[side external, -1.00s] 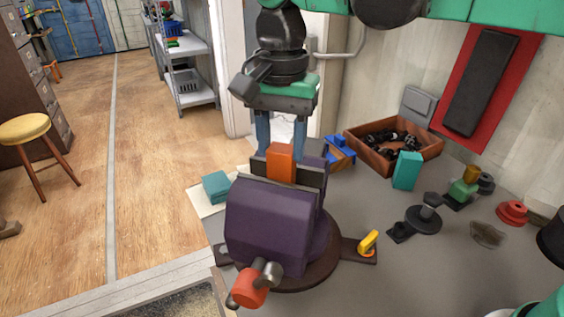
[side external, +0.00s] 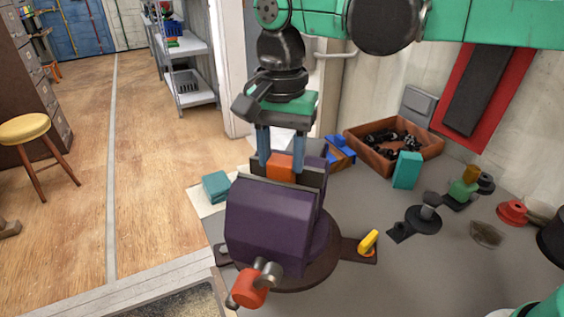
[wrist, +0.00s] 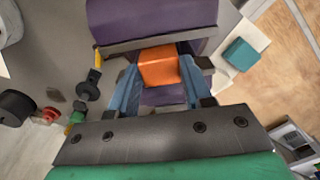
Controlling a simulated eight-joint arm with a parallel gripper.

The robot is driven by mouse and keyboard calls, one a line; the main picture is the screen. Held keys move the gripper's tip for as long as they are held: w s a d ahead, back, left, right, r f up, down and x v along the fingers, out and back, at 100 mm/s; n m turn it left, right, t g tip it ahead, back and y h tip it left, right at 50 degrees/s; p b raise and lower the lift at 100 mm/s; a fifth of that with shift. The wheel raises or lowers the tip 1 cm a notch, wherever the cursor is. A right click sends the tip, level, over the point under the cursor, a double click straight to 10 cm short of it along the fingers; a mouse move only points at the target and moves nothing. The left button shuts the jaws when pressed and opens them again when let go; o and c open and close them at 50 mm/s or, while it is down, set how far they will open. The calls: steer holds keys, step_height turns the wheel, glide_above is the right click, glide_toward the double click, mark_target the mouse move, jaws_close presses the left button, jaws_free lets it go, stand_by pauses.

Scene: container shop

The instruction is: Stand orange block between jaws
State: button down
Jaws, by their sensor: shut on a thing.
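The orange block (side external: 282,168) is in the gap between the jaws of the purple vise (side external: 268,222), its upper part showing above the jaw edge. Its lower part is hidden by the near jaw. My gripper (side external: 280,158) is above the vise, pointing down, with its blue fingers on either side of the block. In the wrist view my gripper (wrist: 160,85) is shut on the orange block (wrist: 159,67), beside a dark jaw plate (wrist: 150,43). I cannot tell whether the block touches the vise floor.
A teal block (side external: 216,186) lies left of the vise. A wooden tray (side external: 428,155) of dark parts, a standing teal block (side external: 407,170) and a dark round-based fixture (side external: 424,218) are to the right. The vise handle has an orange knob (side external: 249,287). Bare bench shows at front right.

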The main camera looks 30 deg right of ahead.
stand_by(0.3)
steer(key=shift+c, duration=1.4)
jaws_free()
steer(key=shift+r, duration=2.95)
steer(key=s+d+f+n+t, duration=0.3)
steer(key=d+f+n, duration=0.1)
steer(key=d, duration=0.4)
steer(key=s+d+f+n+t, duration=0.3)
steer(key=d+f+n+t, duration=0.1)
steer(key=d, duration=0.5)
step_height(320, 180, down, 2)
steer(key=shift+s+f+n, duration=0.2)
steer(key=shift+s+n, duration=0.15)
steer(key=shift+n, duration=0.15)
